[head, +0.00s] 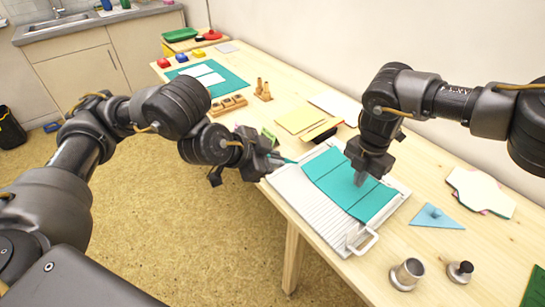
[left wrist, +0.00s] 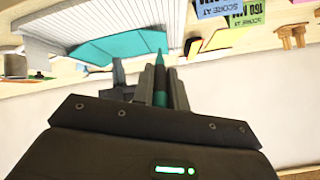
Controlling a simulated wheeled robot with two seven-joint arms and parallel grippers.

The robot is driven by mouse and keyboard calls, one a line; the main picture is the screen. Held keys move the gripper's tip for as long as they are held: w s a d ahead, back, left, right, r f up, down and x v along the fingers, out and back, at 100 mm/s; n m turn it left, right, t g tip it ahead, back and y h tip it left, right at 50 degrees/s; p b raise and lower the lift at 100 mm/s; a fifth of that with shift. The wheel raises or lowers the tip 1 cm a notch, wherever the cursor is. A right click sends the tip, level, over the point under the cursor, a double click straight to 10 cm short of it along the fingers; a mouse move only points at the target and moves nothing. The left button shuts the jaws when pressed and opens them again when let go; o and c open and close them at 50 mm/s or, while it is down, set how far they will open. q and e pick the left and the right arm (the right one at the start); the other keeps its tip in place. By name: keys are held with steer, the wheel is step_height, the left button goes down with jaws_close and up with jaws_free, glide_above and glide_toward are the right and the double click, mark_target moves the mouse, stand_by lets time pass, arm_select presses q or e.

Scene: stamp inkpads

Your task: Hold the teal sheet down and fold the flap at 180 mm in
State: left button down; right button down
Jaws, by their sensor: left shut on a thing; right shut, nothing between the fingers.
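The teal sheet (head: 337,194) lies on the white grooved scoring board (head: 297,201), with faint crease lines across it. It also shows in the left wrist view (left wrist: 120,46), where part looks angled; I cannot tell how far it is bent. My left gripper (head: 276,163) is at the sheet's far-left end, shut on a slim teal pointed tool (left wrist: 160,76). The tool's tip reaches near the sheet's edge; contact is unclear. My right gripper (head: 360,181) is shut and empty, pointing down at the middle of the sheet, and appears to touch it.
Yellow paper (head: 300,118), wooden stamps (head: 228,105) and a teal mat (head: 225,82) lie farther back. A blue triangle (head: 436,217), metal cup (head: 407,273) and white shaped paper (head: 480,192) are right. Printed "score at" cards (left wrist: 248,14) show in the left wrist view.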

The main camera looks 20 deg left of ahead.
mark_target(287, 162)
arm_select(q)
steer(key=shift+f+b, duration=0.5)
steer(key=shift+f, duration=0.1)
arm_select(e)
steer(key=shift+f, duration=1.1)
arm_select(q)
steer(key=shift+f, duration=0.1)
steer(key=shift+f, duration=2.15)
steer(key=shift+w+d, duration=0.1)
steer(key=shift+w+d, duration=0.45)
steer(key=shift+w, duration=0.3)
steer(key=shift+w+d, duration=0.4)
steer(key=shift+w, duration=0.4)
steer(key=shift+w+d, duration=0.45)
steer(key=shift+w, duration=0.3)
steer(key=shift+r, duration=0.1)
steer(key=shift+s+d+r, duration=0.1)
steer(key=shift+d+r, duration=0.05)
steer(key=shift+r, duration=0.2)
